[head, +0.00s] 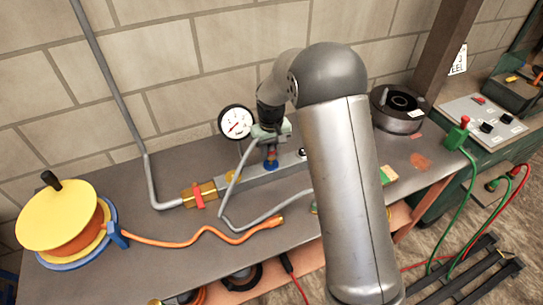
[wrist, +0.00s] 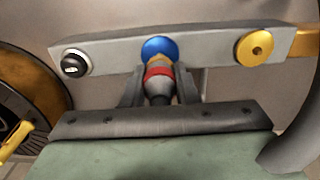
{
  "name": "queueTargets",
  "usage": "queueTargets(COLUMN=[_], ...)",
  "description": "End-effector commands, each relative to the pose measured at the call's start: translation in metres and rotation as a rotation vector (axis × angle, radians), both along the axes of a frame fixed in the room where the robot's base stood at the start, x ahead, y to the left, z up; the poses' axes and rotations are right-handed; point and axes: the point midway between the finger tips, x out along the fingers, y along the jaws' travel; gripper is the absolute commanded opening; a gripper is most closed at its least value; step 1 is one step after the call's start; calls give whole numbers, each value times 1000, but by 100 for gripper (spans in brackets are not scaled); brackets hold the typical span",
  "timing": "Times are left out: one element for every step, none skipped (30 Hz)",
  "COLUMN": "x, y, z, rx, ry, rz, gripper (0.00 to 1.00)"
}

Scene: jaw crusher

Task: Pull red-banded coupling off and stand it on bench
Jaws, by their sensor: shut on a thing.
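The red-banded coupling (wrist: 158,74) is a grey, tapered piece with a red ring. It sits between the two fingers of my gripper (wrist: 159,84), which is shut on it. A brass-coloured end shows between its red band and the blue port (wrist: 158,48) on the grey manifold bar (wrist: 205,46). I cannot tell whether the coupling is still seated on that port. In the head view my gripper (head: 271,147) is over the manifold at the blue port, with the coupling (head: 271,155) small and partly hidden. The bench (head: 150,265) runs below the manifold.
A pressure gauge (head: 236,122) stands behind the manifold. A grey hose (head: 240,175) loops in front of it, and an orange cable (head: 200,240) crosses the bench. A yellow reel (head: 60,220) is at left. A dark round part (head: 398,108) stands at right. My arm hides the bench middle.

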Motion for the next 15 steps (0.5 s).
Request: queueTargets(x=[0,0,0,0,0,0,0,0,0,1,1,1,1,1,1], y=[0,0,0,0,0,0,0,0,0,0,0,0,0,0,0], z=[4,5,7,8,9,11,12,13,15,16,17,19,20,21,23], rx=[0,0,0,0,1,1,1,1,1,1,1,1,1,1,1], ry=[-1,-1,-1,-1,-2,-2,-2,-2,-2,-2,-2,-2,-2,-2,-2], rz=[0,0,0,0,0,0,0,0,0,0,0,0,0,0,-1], gripper=[0,0,0,0,0,0,0,0,0,0,0,0,0,0,0])
